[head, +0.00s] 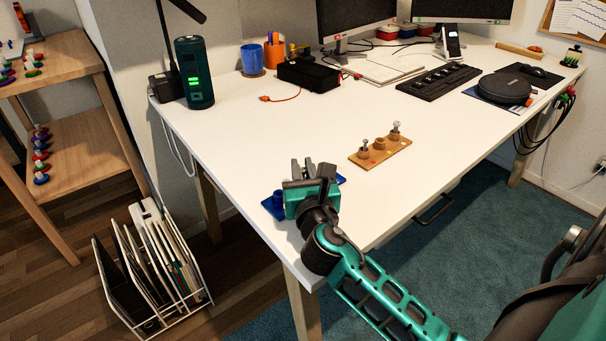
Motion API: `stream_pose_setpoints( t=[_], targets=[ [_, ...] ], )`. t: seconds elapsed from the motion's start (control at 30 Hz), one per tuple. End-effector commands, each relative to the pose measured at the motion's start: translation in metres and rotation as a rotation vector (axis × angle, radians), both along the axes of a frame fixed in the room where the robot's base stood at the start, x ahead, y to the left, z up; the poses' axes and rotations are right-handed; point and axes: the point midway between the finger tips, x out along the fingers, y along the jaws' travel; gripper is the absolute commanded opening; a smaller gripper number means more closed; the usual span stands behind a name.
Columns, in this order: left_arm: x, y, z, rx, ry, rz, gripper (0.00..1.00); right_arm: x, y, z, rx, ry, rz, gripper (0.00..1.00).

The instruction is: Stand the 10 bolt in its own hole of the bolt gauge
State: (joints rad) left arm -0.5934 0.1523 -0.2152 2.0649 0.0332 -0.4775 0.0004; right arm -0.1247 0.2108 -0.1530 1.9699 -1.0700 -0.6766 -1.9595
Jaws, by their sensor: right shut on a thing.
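The bolt gauge (394,152) is a tan wooden board lying on the white table, with several raised round seats. One grey bolt (396,126) stands in the seat at its right end and another (365,143) in the seat at its left end. The middle seat (380,144) shows no bolt. My right gripper (308,170) is to the left of the gauge, above a blue holder (273,207) that it partly covers. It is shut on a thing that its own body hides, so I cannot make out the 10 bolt. My left gripper is out of view.
The table (290,130) is clear between my right gripper and the gauge. Farther back are a keyboard (438,82), a black box (308,75) with an orange cable, and a dark green cylinder (194,75). The table's front edge runs close under my right arm.

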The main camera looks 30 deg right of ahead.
Motion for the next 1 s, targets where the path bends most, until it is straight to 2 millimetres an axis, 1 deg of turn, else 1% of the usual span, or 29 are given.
stream_pose_setpoints(
  t=[0.13, 0.27, 0.3, 0.5, 0.57, 0.77, 0.87, 1.0],
  targets=[
    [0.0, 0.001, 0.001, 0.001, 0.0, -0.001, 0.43, 0.0, 0.0, 0.002, 0.0, -0.001, 0.0, 0.0],
    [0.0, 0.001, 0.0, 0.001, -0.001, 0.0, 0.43, 0.0, 0.0, -0.002, 0.0, 0.0, 0.0, 0.0],
    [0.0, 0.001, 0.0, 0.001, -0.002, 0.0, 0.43, 0.0, 0.0, -0.002, 0.001, 0.0, 0.0, 0.19],
    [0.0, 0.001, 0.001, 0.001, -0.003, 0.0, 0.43, 0.0, 0.0, -0.002, 0.0, 0.0, 0.0, 0.38],
    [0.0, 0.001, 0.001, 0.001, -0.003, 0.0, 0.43, 0.0, 0.0, -0.002, 0.0, 0.0, 0.0, 0.43],
    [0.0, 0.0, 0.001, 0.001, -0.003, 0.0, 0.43, 0.0, 0.0, -0.001, 0.0, 0.0, 0.0, 0.43],
    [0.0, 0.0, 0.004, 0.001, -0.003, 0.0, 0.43, 0.0, 0.0, 0.004, 0.0, -0.001, 0.0, 0.43],
    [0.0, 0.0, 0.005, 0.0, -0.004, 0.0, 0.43, -0.016, 0.007, 0.001, 0.002, 0.004, 0.0, 0.43]
  ],
)
